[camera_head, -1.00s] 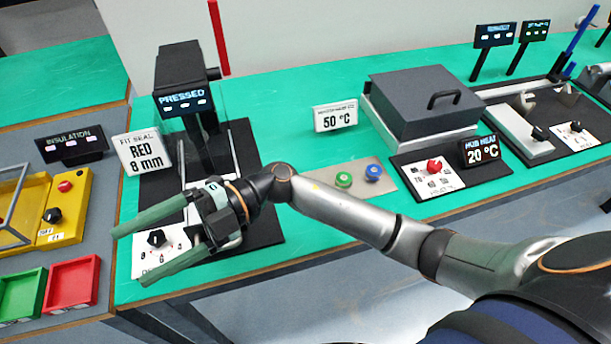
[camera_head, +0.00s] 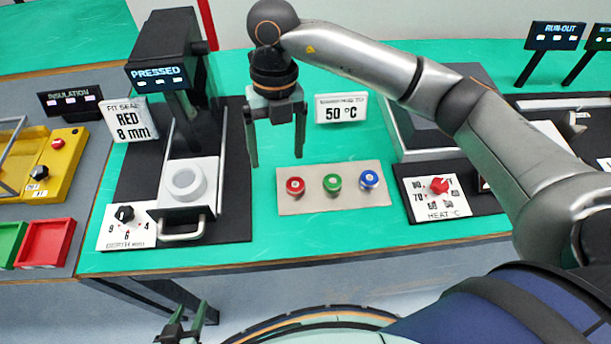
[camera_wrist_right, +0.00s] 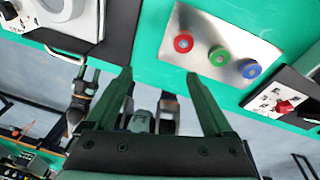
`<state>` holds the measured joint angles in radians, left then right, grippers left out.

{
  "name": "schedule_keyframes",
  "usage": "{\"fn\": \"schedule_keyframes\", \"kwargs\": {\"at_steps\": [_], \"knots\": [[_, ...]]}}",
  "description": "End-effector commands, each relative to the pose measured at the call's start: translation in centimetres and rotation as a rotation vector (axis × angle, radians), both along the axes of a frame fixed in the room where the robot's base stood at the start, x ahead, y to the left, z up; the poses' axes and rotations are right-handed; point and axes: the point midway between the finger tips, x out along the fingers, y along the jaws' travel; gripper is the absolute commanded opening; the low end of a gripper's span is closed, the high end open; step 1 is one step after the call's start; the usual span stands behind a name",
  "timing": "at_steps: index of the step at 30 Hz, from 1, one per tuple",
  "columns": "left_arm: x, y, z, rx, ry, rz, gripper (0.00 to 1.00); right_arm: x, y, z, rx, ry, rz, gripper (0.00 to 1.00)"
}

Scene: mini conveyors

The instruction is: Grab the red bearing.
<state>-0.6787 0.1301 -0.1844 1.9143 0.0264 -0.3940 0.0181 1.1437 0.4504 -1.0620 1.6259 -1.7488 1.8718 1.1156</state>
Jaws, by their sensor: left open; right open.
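The red bearing (camera_head: 295,186) stands at the left end of a row on a beige plate (camera_head: 350,202), with a green bearing (camera_head: 332,183) and a blue bearing (camera_head: 369,179) to its right. In the right wrist view the red bearing (camera_wrist_right: 183,43) lies beyond the fingertips, between their lines. My right gripper (camera_head: 276,160) is open and empty, pointing down above the table, left of and behind the red bearing, apart from it. It also shows in the right wrist view (camera_wrist_right: 158,75). My left gripper (camera_head: 188,312) is open and low, in front of the table edge.
A press (camera_head: 165,60) reading PRESSED stands at the left, with its drawer and handle (camera_head: 181,231) toward the front. A heater control panel (camera_head: 438,200) is right of the plate. Red (camera_head: 45,243) and green trays sit far left.

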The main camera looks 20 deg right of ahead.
Motion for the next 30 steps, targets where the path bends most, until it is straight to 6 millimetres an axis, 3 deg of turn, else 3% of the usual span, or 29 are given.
{"fn": "schedule_keyframes", "kwargs": {"at_steps": [3, 7, 15, 25, 30], "knots": [[0.0, 0.0, -0.1, -0.001, 0.000, 0.001, 0.50, 0.9, -1.6, 0.7, -0.077, -0.033, -0.029, 0.86], [0.0, 0.0, 0.0, -0.001, 0.000, 0.001, 0.50, 1.1, -2.2, 0.3, -0.108, -0.040, -0.041, 0.86], [0.0, 0.0, 0.5, 0.000, 0.000, 0.000, 0.50, 0.4, -2.2, -4.3, -0.106, -0.038, -0.040, 0.86], [0.0, 0.0, 0.9, 0.001, 0.000, 0.001, 0.50, 0.1, -2.3, -7.3, -0.105, -0.039, -0.041, 0.86], [0.0, 0.1, 1.3, 0.002, 0.001, 0.000, 0.50, -0.2, -2.4, -10.0, -0.103, -0.037, -0.041, 0.86]]}}
